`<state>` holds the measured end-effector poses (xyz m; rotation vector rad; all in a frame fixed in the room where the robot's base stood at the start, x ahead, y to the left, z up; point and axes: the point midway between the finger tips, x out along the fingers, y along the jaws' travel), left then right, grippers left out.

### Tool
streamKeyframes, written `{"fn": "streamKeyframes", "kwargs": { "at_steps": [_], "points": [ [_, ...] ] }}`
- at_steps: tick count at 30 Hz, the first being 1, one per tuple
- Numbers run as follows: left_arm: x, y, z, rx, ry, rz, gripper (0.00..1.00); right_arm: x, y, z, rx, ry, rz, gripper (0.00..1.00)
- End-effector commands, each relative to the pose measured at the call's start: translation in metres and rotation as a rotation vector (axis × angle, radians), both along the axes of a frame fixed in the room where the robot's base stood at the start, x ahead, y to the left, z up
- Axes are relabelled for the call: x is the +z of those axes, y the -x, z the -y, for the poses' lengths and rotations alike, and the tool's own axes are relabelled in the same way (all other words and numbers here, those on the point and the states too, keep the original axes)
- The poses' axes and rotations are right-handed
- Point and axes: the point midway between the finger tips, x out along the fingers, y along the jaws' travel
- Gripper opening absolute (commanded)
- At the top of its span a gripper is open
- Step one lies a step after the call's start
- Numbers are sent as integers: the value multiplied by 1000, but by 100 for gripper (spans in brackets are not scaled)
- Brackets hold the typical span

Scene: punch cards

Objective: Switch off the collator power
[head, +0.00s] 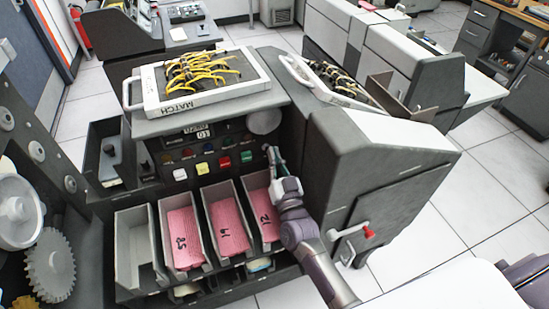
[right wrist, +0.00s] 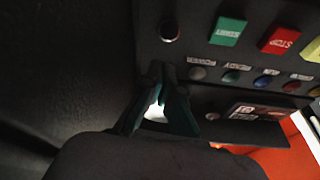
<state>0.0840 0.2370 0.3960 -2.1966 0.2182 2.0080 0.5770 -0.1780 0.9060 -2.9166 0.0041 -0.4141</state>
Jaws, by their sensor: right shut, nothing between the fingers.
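The dark collator (head: 330,140) has a control panel with a green button (head: 246,156), a red button (head: 224,161) and a yellow button (head: 202,168). My right gripper (head: 269,150) is shut and empty in front of the panel's right end, just right of the green button. In the right wrist view, turned upside down, its fingertips (right wrist: 164,72) are close to the panel; I cannot tell if they touch. A round dark knob (right wrist: 170,31) with a metal rim shows beyond the tips, beside the green button (right wrist: 228,31). My left gripper is not in view.
Grey bins with pink cards (head: 228,226) stand below the panel, close to my right arm. A crank with a red knob (head: 369,232) is on the collator's right side. A MATCH plugboard (head: 200,85) with yellow wires lies on top.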

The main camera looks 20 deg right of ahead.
Motion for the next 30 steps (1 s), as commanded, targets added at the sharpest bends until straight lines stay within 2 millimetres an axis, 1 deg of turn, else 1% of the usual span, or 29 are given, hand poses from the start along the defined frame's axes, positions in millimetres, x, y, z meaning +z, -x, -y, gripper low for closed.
{"fn": "streamKeyframes", "kwargs": {
  "at_steps": [1, 6, 9, 13, 15, 18, 30],
  "points": [
    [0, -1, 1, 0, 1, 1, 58, 10, 0, 0, -1, -2, 4, 0],
    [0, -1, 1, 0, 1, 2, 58, 43, 1, 0, -2, -3, 5, 0],
    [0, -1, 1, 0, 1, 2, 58, 62, 0, 1, -2, -3, 5, 0],
    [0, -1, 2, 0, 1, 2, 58, 79, 0, 0, -2, 0, 3, 0],
    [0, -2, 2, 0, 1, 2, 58, 85, 0, 0, -2, 1, 2, 0],
    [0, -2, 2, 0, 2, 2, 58, 89, 0, 1, -1, 1, 0, 0],
    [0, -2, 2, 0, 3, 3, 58, 89, 0, 0, -1, 1, 0, 0]
  ]
}}
